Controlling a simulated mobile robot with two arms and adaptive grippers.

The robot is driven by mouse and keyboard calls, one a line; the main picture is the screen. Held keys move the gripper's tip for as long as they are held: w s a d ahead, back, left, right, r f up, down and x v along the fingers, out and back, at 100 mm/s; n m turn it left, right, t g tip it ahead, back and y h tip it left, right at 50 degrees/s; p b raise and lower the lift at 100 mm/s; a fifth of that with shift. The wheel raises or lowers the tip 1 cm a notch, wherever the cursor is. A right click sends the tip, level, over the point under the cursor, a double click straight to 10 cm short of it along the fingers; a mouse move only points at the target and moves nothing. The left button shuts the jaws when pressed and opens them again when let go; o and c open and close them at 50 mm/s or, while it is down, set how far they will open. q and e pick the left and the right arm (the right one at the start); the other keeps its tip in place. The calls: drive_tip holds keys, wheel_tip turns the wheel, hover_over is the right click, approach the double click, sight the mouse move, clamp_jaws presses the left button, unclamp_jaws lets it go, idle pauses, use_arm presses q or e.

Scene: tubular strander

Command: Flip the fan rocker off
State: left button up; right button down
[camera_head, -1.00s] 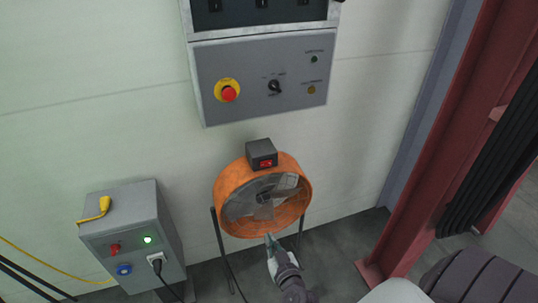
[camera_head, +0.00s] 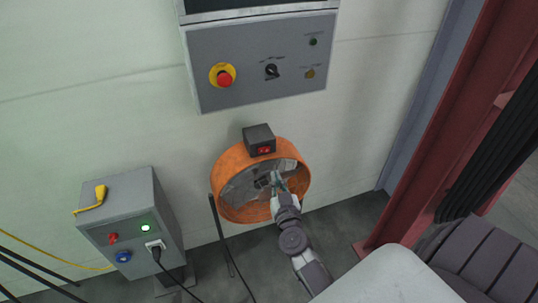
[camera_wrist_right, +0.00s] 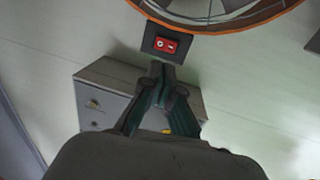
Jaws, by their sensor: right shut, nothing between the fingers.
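The orange round fan (camera_head: 228,163) stands against the wall. A dark switch box (camera_head: 258,134) sits on its top and carries the red fan rocker (camera_head: 264,150). My right gripper (camera_head: 277,178) is shut and empty in front of the fan face, below the rocker and apart from it. In the right wrist view the rocker (camera_wrist_right: 166,45) shows red with white marks, just beyond the closed fingertips (camera_wrist_right: 160,68). The orange fan rim (camera_wrist_right: 205,32) crosses the top of that view. The rocker's tilt is too small to tell. My left gripper is not in view.
A grey control panel (camera_head: 240,60) with a red emergency button (camera_head: 225,79) hangs above the fan. A grey power box (camera_head: 112,208) with a green lamp and plugged cable stands at lower left. A red steel column (camera_head: 455,130) is at right.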

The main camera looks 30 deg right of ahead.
sight(268, 149)
use_arm(q)
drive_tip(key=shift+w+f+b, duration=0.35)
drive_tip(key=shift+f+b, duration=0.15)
drive_tip(key=shift+b, duration=0.05)
use_arm(e)
drive_tip(key=x, duration=1)
drive_tip(key=shift+w+d, duration=0.1)
drive_tip(key=shift+w, duration=0.1)
